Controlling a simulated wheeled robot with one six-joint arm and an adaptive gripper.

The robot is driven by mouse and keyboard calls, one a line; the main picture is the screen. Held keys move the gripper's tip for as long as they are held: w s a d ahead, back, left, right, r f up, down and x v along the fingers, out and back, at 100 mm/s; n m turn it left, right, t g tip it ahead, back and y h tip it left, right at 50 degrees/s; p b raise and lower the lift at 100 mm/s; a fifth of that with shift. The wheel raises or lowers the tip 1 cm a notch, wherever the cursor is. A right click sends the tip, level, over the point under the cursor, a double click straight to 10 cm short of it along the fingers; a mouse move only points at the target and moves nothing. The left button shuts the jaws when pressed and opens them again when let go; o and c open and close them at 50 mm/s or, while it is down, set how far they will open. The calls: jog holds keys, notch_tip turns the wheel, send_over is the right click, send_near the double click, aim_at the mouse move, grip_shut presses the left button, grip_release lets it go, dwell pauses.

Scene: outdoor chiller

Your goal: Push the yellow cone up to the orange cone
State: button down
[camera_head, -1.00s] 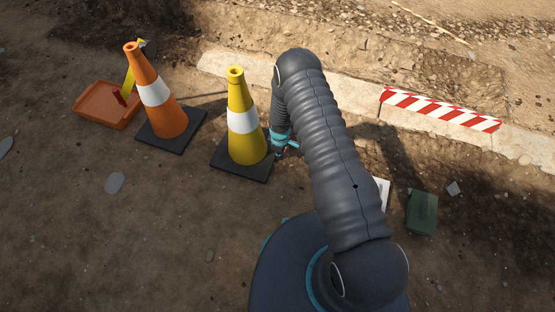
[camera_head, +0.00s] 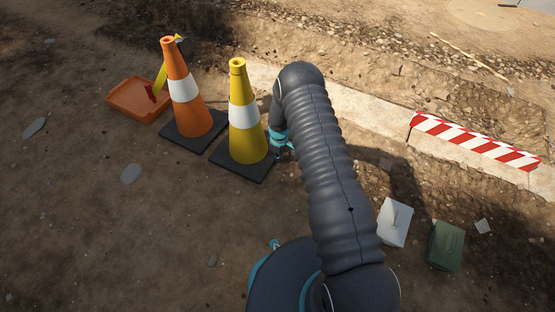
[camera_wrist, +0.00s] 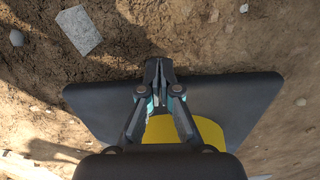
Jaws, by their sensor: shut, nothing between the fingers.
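The yellow cone (camera_head: 248,148), with a white band and a black square base, stands upright just right of the orange cone (camera_head: 194,122). The orange cone also has a white band and a black base. The two bases are very close at their near corners; I cannot tell whether they touch. My gripper (camera_head: 283,147) is low at the right side of the yellow cone, partly hidden by my arm. In the wrist view my gripper (camera_wrist: 160,72) is shut and empty over the black base, beside the yellow cone's body (camera_wrist: 209,132).
An orange tray (camera_head: 128,108) with a yellow and red tool (camera_head: 158,82) lies behind the orange cone. A concrete kerb (camera_head: 360,105) bears a red-white striped board (camera_head: 475,141). A white box (camera_head: 395,222) and a green box (camera_head: 446,246) lie at right. Dirt at left is mostly clear.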

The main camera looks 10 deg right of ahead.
aim_at(288, 166)
jog(key=s+d, duration=0.2)
jog(key=d, duration=0.1)
jog(key=shift+s+d, duration=0.25)
jog(key=shift+s, duration=0.1)
notch_tip(288, 166, up, 10)
jog(key=p, duration=0.1)
jog(key=shift+a, duration=0.2)
jog(key=shift+w, duration=0.1)
